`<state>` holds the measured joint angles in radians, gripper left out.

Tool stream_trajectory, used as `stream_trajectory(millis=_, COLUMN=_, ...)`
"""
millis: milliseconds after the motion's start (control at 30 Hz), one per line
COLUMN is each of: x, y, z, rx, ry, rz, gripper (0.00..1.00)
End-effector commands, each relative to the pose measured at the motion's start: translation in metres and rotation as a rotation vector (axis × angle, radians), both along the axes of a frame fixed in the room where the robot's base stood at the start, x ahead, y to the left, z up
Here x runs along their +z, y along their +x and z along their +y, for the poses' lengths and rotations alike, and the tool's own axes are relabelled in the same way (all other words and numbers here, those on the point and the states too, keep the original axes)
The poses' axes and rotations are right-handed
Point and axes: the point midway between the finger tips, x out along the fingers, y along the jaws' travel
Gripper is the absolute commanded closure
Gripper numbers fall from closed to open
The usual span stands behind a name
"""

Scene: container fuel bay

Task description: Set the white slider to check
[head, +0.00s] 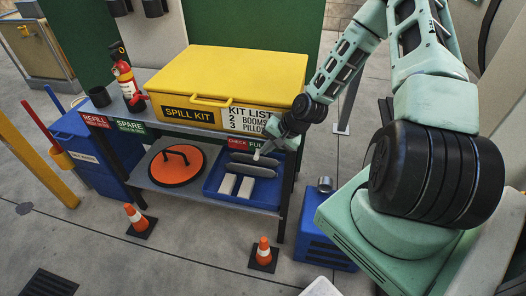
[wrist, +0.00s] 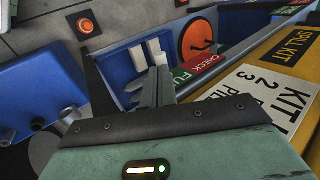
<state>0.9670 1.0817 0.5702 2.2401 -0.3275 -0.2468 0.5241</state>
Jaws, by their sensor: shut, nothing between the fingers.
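The slider's label strip (head: 240,143) is on the shelf front below the yellow spill kit box, with red CHECK at its left and green FULL at its right. A small white piece (head: 257,155), likely the white slider, shows at the FULL end, right by my fingertips. My gripper (head: 264,149) is shut and empty, reaching in from the right at the strip; I cannot tell if it touches the white piece. In the wrist view my shut fingers (wrist: 158,86) point beside the label strip (wrist: 199,71), hiding part of its FULL end.
A blue tray (head: 212,187) with grey rolls and white blocks sits below the strip. The yellow spill kit box (head: 230,80) stands above. An orange disc lid (head: 177,166) lies left of the tray. Traffic cones (head: 263,252) and a blue box (head: 318,238) stand on the floor.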

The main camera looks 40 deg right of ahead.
Motion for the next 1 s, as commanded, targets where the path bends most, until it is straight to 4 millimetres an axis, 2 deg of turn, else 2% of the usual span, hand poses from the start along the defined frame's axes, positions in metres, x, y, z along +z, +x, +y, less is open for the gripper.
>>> stream_trajectory(millis=233, x=-0.019, y=0.01, z=0.008, rx=0.0, ry=0.0, rz=0.0, gripper=1.0)
stream_trajectory(millis=667, x=-0.021, y=0.013, z=0.01, rx=0.0, ry=-0.001, rz=-0.001, gripper=1.0)
stream_trajectory(millis=767, x=-0.022, y=0.025, z=0.019, rx=0.004, ry=-0.002, rz=-0.003, gripper=1.0)
stream_trajectory(millis=1000, x=-0.022, y=0.067, z=0.052, rx=0.004, ry=-0.002, rz=-0.003, gripper=1.0)
